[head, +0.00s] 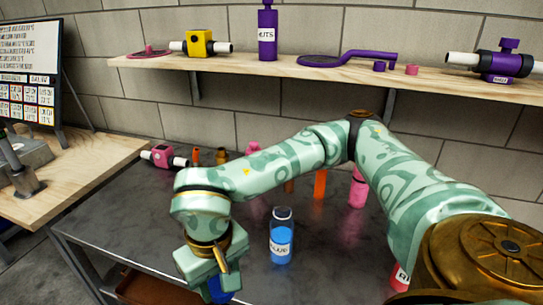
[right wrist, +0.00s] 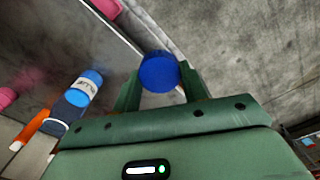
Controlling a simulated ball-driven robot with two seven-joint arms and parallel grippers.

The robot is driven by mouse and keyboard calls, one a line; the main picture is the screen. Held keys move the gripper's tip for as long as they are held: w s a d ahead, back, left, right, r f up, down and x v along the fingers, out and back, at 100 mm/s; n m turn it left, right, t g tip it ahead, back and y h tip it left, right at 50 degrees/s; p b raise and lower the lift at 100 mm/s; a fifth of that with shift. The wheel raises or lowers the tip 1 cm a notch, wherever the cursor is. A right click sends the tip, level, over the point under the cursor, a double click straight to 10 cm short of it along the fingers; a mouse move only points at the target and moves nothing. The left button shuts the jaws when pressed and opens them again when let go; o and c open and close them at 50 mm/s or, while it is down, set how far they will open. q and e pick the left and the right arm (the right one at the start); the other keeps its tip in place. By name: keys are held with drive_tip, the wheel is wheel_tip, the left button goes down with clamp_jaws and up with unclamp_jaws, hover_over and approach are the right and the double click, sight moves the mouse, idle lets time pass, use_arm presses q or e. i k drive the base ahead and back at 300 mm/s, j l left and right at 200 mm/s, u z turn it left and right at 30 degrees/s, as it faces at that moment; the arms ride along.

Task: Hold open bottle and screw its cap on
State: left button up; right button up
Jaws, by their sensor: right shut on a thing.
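The open bottle (head: 281,240) stands upright on the dark metal table, clear at the top with blue contents and a white label. It also shows in the right wrist view (right wrist: 84,90), at the left. My right gripper (head: 215,284) is at the front of the table, left of the bottle and apart from it. It is shut on the blue cap (head: 221,291), which shows clearly between the fingers in the right wrist view (right wrist: 159,72). Nothing holds the bottle. My left gripper is in neither view.
A pink valve (head: 164,156), an orange bottle (head: 320,184) and a pink bottle (head: 358,190) stand farther back. A wooden shelf (head: 350,72) with purple and yellow parts runs above. A wooden bench (head: 75,170) is at left. The table between gripper and bottle looks clear.

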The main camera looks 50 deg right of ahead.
sight(282, 226)
drive_tip(key=k+z, duration=0.15)
drive_tip(key=z, duration=0.2)
drive_tip(key=k+l+z, duration=0.1)
drive_tip(key=z, duration=0.25)
drive_tip(key=k+l+z, duration=0.1)
drive_tip(key=z, duration=0.25)
drive_tip(key=k+l, duration=0.05)
drive_tip(key=k, duration=0.05)
